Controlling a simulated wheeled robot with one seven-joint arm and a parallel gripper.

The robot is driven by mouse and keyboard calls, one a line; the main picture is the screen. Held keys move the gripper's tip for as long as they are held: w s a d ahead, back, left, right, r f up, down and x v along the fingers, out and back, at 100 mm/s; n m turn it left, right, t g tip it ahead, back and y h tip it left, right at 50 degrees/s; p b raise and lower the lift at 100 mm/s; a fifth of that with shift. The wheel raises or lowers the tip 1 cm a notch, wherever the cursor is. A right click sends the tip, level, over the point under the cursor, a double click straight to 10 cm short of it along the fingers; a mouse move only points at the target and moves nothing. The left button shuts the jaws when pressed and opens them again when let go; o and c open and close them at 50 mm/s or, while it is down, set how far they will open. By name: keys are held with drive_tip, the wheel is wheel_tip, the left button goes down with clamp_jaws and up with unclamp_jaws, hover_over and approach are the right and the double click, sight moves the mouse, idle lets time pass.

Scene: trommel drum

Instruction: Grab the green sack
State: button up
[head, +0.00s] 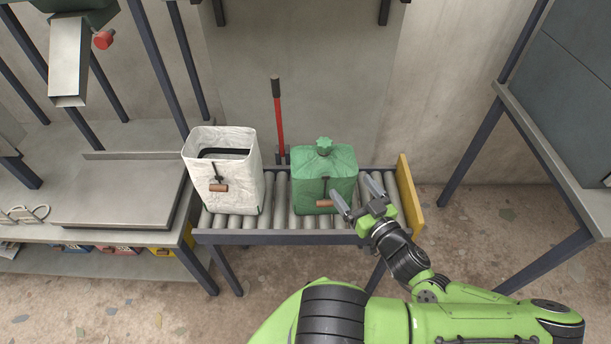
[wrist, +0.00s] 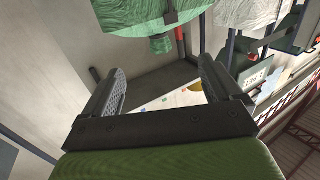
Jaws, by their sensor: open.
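The green sack (head: 327,178) stands upright on a roller conveyor, its top gathered into a knot, with a wooden handle on its front. My gripper (head: 357,196) is open and empty, just to the right of and in front of the sack in the head view. One finger overlaps the sack's lower right edge there; I cannot tell whether it touches. In the wrist view the green sack (wrist: 130,22) shows at the top edge, beyond the open fingers (wrist: 165,88), with nothing between them.
An open white sack (head: 240,175) stands left of the green one on the roller conveyor (head: 279,222). A yellow end board (head: 409,195) closes the conveyor's right end. A metal platform (head: 120,192) lies to the left.

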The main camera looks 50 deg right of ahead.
sight(327, 155)
drive_tip(key=b+x, duration=0.5)
drive_tip(key=x, duration=0.5)
drive_tip(key=shift+d, duration=0.15)
drive_tip(key=x, duration=0.5)
drive_tip(key=shift+w+d+r, duration=0.1)
drive_tip(key=shift+w+d, duration=0.05)
drive_tip(key=shift+w, duration=0.25)
drive_tip(key=shift+s+f, duration=0.15)
drive_tip(key=shift+f, duration=0.05)
clamp_jaws()
drive_tip(key=shift+r, duration=0.1)
